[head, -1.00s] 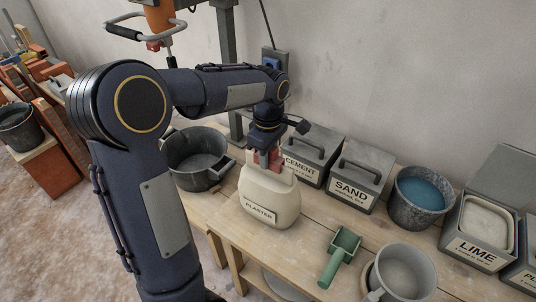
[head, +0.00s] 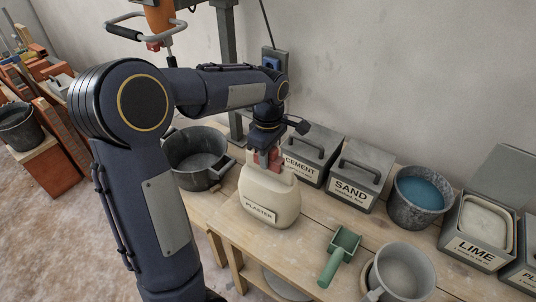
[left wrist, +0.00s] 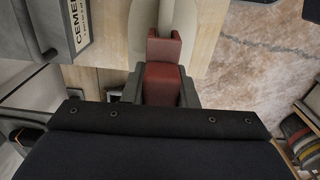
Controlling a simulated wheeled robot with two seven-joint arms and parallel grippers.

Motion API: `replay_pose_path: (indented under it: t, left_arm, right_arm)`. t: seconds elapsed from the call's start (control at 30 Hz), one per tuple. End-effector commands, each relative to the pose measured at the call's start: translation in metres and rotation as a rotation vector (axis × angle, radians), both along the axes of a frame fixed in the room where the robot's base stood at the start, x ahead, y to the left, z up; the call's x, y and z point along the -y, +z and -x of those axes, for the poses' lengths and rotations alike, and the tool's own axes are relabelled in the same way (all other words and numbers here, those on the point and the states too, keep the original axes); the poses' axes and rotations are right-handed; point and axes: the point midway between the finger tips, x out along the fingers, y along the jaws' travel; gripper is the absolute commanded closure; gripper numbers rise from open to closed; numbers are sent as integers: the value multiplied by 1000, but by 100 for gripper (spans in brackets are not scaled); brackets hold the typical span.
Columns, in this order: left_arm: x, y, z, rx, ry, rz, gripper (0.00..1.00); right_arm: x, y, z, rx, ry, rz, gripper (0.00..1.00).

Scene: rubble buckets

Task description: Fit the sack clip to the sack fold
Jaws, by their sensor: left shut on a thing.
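The plaster sack (head: 268,197), cream and labelled PLASTER, stands upright on the wooden bench. My left gripper (head: 266,157) is directly above its top, pointing down. It is shut on the red sack clip (head: 275,157), which is at the sack's pale top fold. In the left wrist view the clip (left wrist: 163,75) sits between the grey fingers of the gripper (left wrist: 161,88), its notched far end against the fold (left wrist: 166,18). I cannot tell how deep the fold sits in the clip. My right gripper is not in view.
A dark bucket (head: 186,176) stands left of the sack. The cement box (head: 309,168) and sand box (head: 355,188) stand behind right, then a bucket of blue liquid (head: 423,187). A green scoop (head: 338,256) and grey jug (head: 405,277) are at the front right.

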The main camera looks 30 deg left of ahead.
Motion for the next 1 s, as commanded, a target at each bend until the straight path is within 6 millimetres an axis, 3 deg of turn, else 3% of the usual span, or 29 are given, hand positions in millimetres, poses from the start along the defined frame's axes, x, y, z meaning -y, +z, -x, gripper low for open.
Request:
replay_pose_path:
  t: [0.4, 0.43, 0.6, 0.87, 1.0]
  left_arm:
    - [0, -4, 0, -1, 0, 0, 98]
    - [0, -4, 0, -1, 0, 0, 73]
    - [0, -4, 0, -1, 0, 0, 51]
    - [0, -4, 0, 0, 0, 0, 49]
    - [0, 6, -1, 2, 0, 0, 49]
  right_arm:
    - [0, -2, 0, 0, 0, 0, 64]
    - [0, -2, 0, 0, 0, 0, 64]
    - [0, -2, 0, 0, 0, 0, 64]
    - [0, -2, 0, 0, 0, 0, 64]
    - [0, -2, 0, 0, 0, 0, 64]
